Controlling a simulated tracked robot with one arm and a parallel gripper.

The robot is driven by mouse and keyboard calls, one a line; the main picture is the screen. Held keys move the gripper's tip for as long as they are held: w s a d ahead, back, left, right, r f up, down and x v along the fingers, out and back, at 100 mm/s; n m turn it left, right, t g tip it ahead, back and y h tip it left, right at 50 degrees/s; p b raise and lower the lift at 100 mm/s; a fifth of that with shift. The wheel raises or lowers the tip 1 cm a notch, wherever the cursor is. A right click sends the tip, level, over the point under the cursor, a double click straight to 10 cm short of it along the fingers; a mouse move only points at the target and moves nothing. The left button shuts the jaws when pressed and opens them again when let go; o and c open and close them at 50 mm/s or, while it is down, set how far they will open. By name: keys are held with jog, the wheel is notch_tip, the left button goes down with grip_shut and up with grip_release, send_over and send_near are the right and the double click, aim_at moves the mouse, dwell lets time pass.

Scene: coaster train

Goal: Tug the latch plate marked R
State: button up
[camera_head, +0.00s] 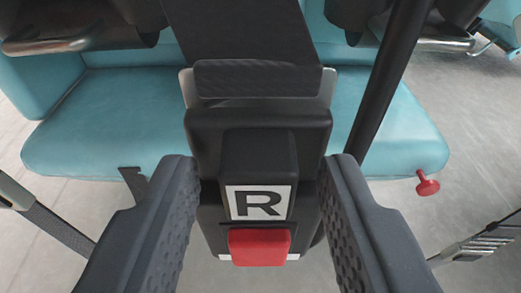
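A black belt buckle (205,135) with a white label bearing a black R (258,202) and a red button (259,247) is in the middle of the head view. A grey-edged latch plate (187,85) meets the buckle's upper end, with dark webbing (240,30) running up from it. The latch plate appears seated in the buckle. My gripper (258,180) has its two dark, textured fingers apart, one on each side of the buckle's lower part. I cannot tell whether they touch it. The fingers partly hide the buckle's sides.
A teal seat (105,120) spreads behind the buckle on both sides. A black bar (385,90) slants close on the right. A red knob (427,183) is by the seat's right corner. Other straps with metal ends (480,240) lie at lower left and right. Grey floor shows around.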

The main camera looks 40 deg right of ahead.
grip_shut()
jog(key=shift+r, duration=0.1)
dwell(0.4)
jog(key=shift+o, duration=0.9)
grip_release()
